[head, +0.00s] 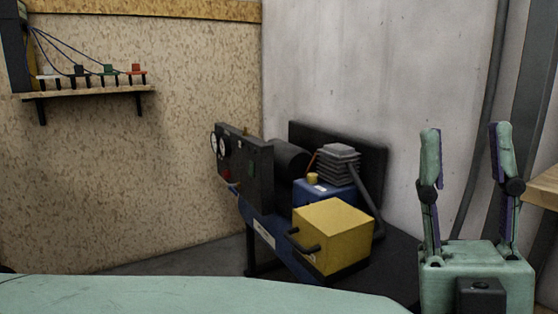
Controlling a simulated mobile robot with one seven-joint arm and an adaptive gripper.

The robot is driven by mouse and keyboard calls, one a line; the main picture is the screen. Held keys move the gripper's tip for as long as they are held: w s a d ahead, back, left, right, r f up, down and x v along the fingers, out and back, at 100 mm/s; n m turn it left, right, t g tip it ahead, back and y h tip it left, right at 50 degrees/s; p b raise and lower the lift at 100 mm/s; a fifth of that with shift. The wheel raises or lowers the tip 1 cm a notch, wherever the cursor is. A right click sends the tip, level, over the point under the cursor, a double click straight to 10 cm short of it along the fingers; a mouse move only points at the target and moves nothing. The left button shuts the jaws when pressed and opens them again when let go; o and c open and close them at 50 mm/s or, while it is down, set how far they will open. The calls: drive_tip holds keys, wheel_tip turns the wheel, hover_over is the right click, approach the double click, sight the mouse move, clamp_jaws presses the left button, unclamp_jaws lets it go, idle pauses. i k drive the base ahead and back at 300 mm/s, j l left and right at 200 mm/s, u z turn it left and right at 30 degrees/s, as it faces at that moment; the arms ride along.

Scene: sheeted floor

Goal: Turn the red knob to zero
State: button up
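A dark machine panel (246,168) with round white gauges (220,146) stands near the back corner, turned mostly edge-on to the view. A small red spot (227,174) shows low on its gauge side; I cannot tell whether it is the red knob, and no setting can be read. A red piece (137,69) also sits on the wall shelf at upper left; it is too small to identify. My gripper (466,140) points up at the right, open and empty, well apart from the panel and shelf.
The wall shelf (90,91) also holds white, black and green pieces, with blue cables above. A blue machine with a yellow box (335,232) and its dark handle stands right of the panel. A wooden surface (543,186) edges in at right. Air between gripper and machine looks clear.

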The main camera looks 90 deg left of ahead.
sight(226, 173)
drive_tip(key=u, duration=0.5)
drive_tip(key=i+u, duration=0.1)
drive_tip(key=u, duration=0.4)
drive_tip(key=l+u, duration=0.1)
drive_tip(key=u, duration=0.9)
drive_tip(key=l+u, duration=0.15)
drive_tip(key=u, duration=0.35)
drive_tip(key=i+l+u, duration=0.1)
drive_tip(key=u, duration=0.4)
drive_tip(key=k+l+u, duration=0.1)
drive_tip(key=l, duration=0.15)
